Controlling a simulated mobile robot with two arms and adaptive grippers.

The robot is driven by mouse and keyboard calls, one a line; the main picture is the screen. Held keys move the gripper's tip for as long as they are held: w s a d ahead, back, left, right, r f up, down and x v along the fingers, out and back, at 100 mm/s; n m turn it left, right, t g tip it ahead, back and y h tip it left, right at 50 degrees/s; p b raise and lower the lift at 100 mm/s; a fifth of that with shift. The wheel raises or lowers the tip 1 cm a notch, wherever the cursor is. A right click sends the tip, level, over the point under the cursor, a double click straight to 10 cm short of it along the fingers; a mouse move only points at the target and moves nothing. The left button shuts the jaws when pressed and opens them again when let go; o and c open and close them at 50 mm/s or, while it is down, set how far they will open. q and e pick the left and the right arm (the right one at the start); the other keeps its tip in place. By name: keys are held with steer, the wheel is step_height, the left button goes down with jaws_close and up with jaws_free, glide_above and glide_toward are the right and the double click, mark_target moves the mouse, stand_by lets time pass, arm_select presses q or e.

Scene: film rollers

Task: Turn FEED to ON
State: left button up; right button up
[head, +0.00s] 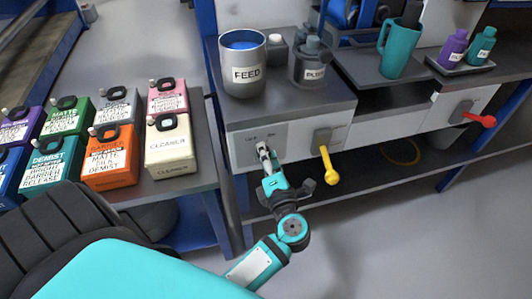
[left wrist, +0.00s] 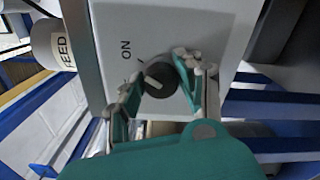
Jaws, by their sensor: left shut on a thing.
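The FEED knob (left wrist: 162,78) is a dark round dial with a pale pointer mark, on a light panel (left wrist: 215,25). The word ON shows beside it in the left wrist view, and the pointer is tilted toward that side; its exact setting is unclear. My left gripper (head: 264,153) is at the knob on the front of the grey unit under the FEED cup (head: 245,70). Its fingers (left wrist: 158,82) are on either side of the knob and shut on it. In the head view the gripper mostly hides the knob. My right gripper is not in view.
A yellow-handled valve (head: 325,160) is close to the right of my left gripper. A red-handled valve (head: 480,119) is farther right. Several labelled cans, including a cream one (head: 170,145), stand on the table at left. A teal jug (head: 399,50) stands at the back right.

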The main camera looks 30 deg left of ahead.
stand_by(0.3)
arm_select(q)
steer(key=o, duration=1.1)
steer(key=shift+o, duration=0.2)
steer(key=shift+d, duration=0.1)
steer(key=v, duration=0.7)
steer(key=shift+d, duration=0.15)
steer(key=shift+s, duration=0.1)
